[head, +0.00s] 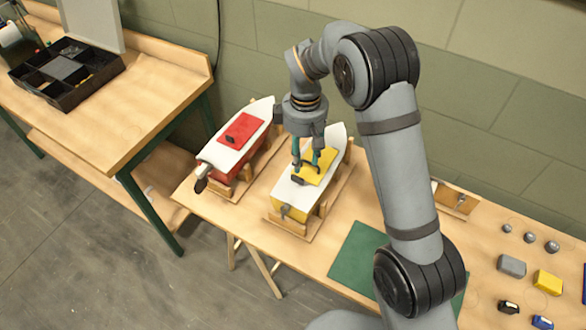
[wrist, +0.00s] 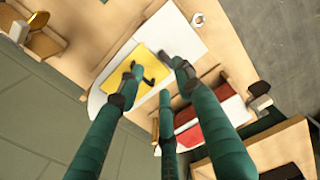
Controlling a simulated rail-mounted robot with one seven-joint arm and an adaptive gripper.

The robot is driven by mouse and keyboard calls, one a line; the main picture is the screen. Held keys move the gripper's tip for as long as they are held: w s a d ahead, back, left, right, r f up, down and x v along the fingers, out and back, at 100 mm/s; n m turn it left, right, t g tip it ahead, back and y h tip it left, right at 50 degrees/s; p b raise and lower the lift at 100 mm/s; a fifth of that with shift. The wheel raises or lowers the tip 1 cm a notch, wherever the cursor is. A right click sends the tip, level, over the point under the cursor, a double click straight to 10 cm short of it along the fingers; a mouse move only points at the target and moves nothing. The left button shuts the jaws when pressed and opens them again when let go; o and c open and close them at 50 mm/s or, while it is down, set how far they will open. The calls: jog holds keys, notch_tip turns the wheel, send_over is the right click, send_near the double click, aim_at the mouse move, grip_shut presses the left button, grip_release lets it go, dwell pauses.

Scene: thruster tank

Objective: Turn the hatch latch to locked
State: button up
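A model boat with a yellow hull and white deck (head: 285,188) sits in a wooden cradle in the head view. Its yellow hatch (head: 326,164) carries a small dark latch (head: 298,180). In the wrist view the yellow hatch (wrist: 144,62) shows with the dark latch (wrist: 151,80) between my fingertips. My gripper (head: 309,164) points down over this hatch, its teal fingers spread. It also shows in the wrist view (wrist: 157,78), with nothing held. I cannot tell whether a finger touches the latch, nor which way locked lies.
A second boat (head: 238,158) with a red hatch (head: 241,129) and dark latch stands close on the left. A green mat (head: 352,256) lies to the right, with several small blocks and balls beyond. A black divided tray (head: 66,70) is on the far-left table.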

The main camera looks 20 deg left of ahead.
aim_at(297, 180)
jog(key=f, duration=0.3)
jog(key=a+f+p, duration=0.1)
jog(key=f, duration=0.2)
jog(key=shift+s+a+f, duration=0.1)
jog(key=shift+f, duration=0.05)
jog(key=shift+d+f, duration=0.3)
jog(key=shift+f, duration=0.25)
jog(key=shift+a+f, duration=0.15)
jog(key=shift+a, duration=0.1)
grip_shut()
